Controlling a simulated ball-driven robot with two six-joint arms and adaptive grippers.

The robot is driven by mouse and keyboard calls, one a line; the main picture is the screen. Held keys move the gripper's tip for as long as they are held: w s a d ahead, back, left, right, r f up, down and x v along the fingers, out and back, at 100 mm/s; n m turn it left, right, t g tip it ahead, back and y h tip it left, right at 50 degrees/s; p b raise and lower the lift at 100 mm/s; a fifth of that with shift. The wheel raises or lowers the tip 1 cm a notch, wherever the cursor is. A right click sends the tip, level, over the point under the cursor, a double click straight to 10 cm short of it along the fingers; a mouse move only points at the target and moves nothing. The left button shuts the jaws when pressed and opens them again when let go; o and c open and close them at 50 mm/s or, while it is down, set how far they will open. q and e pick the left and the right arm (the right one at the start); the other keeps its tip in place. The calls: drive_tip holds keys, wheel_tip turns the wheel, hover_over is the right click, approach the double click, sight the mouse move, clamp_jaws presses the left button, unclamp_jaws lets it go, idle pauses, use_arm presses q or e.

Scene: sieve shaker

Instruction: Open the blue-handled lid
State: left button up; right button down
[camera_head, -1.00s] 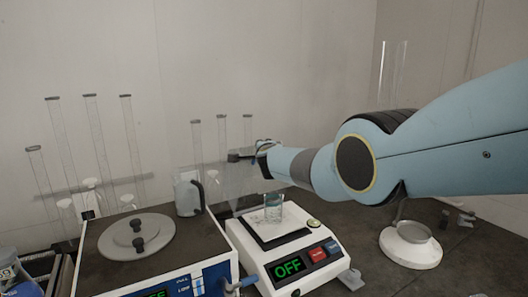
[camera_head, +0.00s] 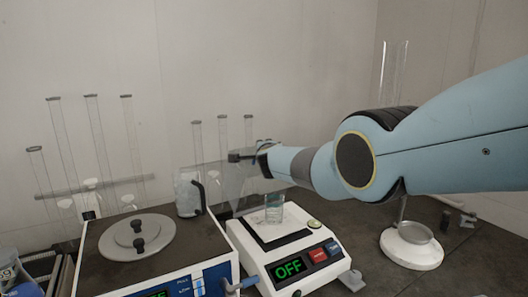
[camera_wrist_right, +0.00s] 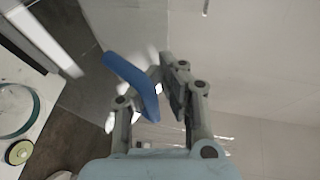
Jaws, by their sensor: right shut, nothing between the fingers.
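A clear panel (camera_head: 222,182), which looks like the lid, stands tilted behind the white balance (camera_head: 290,250). In the right wrist view a blue bar (camera_wrist_right: 132,80), which looks like the lid's handle, lies across the left finger. My right gripper (camera_head: 240,156) reaches in from the right at the panel's upper part. My left gripper is not in view.
A glass beaker (camera_head: 274,208) stands on the balance. To its left are a shaker box with a grey round cover (camera_head: 137,238) and a jug (camera_head: 188,194). Tall glass tubes (camera_head: 98,135) stand behind. A white round stand (camera_head: 411,247) sits below my right arm.

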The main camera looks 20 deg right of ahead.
drive_tip(key=c, duration=2.1)
unclamp_jaws()
drive_tip(key=shift+w+r, duration=0.15)
drive_tip(key=shift+r, duration=0.2)
drive_tip(key=o, duration=0.7)
drive_tip(key=shift+s, duration=0.2)
drive_tip(key=shift+f, duration=0.1)
